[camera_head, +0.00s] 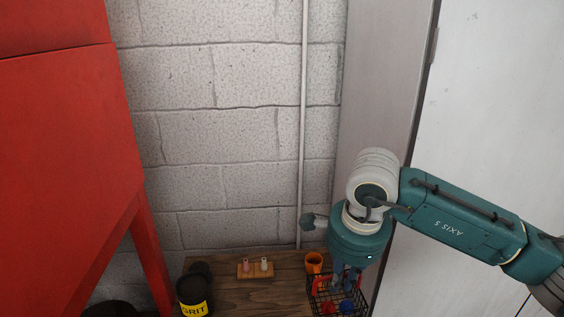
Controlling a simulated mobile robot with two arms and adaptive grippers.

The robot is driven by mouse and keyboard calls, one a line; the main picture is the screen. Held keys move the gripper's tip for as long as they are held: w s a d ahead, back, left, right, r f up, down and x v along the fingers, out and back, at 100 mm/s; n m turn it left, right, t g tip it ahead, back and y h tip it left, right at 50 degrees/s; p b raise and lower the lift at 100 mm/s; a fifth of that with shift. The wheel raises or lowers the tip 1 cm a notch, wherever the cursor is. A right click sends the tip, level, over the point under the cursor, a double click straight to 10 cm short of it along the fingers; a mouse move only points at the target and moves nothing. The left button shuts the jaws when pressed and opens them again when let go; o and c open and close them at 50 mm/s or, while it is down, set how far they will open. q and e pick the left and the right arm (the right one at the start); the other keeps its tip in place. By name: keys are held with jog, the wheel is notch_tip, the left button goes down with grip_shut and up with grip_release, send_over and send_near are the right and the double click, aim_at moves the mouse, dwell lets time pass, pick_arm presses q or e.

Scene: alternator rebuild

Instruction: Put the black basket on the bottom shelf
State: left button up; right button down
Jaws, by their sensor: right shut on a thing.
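The black basket (322,303) is a wire basket at the bottom edge of the head view, right of centre, with red and blue things inside. My right gripper (345,285) points down at it and is shut on it, though the fingers are partly hidden by the wrist and mixed with the basket's wires. The basket is over or on the right part of a brown wooden surface (245,298); I cannot tell whether it touches it. Whether this surface is the bottom shelf cannot be told. My left gripper is not in view.
An orange cup (313,262) stands just behind the basket. A small wooden block (255,270) with two pegs and a dark can (194,291) with a yellow label are further left. A red cabinet (60,150) stands left, a pale panel (490,90) right.

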jog(key=shift+s+a+f+n, duration=0.1)
jog(key=shift+s+a+n, duration=0.2)
jog(key=shift+n, duration=0.4)
jog(key=s+a+n+g+y, duration=0.2)
jog(key=s+a+n, duration=0.45)
jog(key=n, duration=0.85)
jog(key=s+a+r, duration=0.1)
jog(key=s+r, duration=0.3)
jog(key=r, duration=0.1)
jog(key=shift+s+r+n, duration=0.15)
jog(key=shift+s+n, duration=0.05)
jog(key=shift+n, duration=0.1)
